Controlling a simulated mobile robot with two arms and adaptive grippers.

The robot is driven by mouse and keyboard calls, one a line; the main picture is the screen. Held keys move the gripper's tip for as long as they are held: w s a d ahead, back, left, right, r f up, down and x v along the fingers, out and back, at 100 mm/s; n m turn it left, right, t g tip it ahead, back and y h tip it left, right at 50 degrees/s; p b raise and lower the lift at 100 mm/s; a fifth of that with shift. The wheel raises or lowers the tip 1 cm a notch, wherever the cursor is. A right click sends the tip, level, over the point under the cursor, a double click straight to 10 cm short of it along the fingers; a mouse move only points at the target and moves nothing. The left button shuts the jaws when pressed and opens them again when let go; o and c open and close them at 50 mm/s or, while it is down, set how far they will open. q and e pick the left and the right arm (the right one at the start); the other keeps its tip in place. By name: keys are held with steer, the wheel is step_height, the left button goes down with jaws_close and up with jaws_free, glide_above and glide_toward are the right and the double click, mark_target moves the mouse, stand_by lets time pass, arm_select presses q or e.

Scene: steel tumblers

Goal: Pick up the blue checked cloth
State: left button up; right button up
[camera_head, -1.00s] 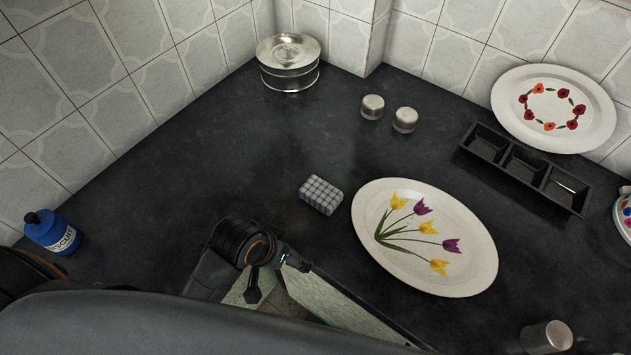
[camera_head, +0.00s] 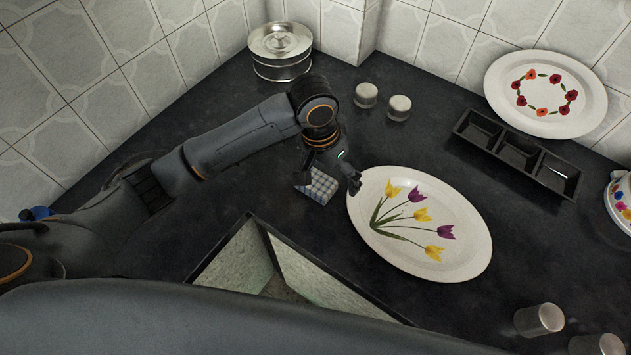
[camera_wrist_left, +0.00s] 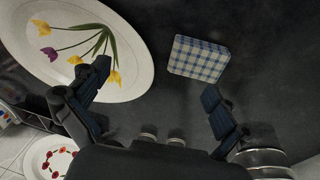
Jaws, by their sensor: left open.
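The blue checked cloth (camera_head: 320,187) is a small folded block with blue and white checks, lying on the dark counter left of the tulip plate (camera_head: 462,262). My left gripper (camera_head: 331,181) is over the cloth in the head view, pointing down, with its fingers apart, and partly covers it. In the left wrist view, the cloth (camera_wrist_left: 198,59) lies beyond the open fingertips of my left gripper (camera_wrist_left: 156,83), nearer the right finger. Nothing is between the fingers. My right gripper is not in view.
The tulip plate lies close beside the gripper's right finger. A sink (camera_head: 245,262) opens in front. A round steel tin (camera_head: 281,68) and two small steel tumblers (camera_head: 382,101) stand behind. A black divided tray (camera_head: 515,152) lies at the right.

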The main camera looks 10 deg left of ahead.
arm_select(q)
step_height(320, 180, up, 4)
steer(key=n+y, duration=0.1)
steer(key=y, duration=0.1)
glide_above(316, 181)
steer(key=shift+g, duration=0.3)
steer(key=f, duration=0.4)
steer(key=f+p, duration=0.1)
steer(key=f, duration=0.2)
steer(key=shift+s+a+f, duration=0.1)
steer(key=shift+a+f, duration=0.1)
steer(key=shift+f, duration=0.2)
steer(key=shift+d+f+p, duration=0.15)
steer(key=shift+f+p, duration=0.45)
steer(key=shift+f, duration=2.1)
steer(key=c, duration=0.8)
steer(key=shift+r, duration=0.1)
steer(key=shift+c, duration=0.2)
steer(key=shift+r+b, duration=0.3)
steer(key=shift+r, duration=0.2)
steer(key=s+a+r+b, duration=0.1)
steer(key=s+r+b, duration=0.1)
steer(key=s+r, duration=1)
steer(key=shift+s, duration=0.9)
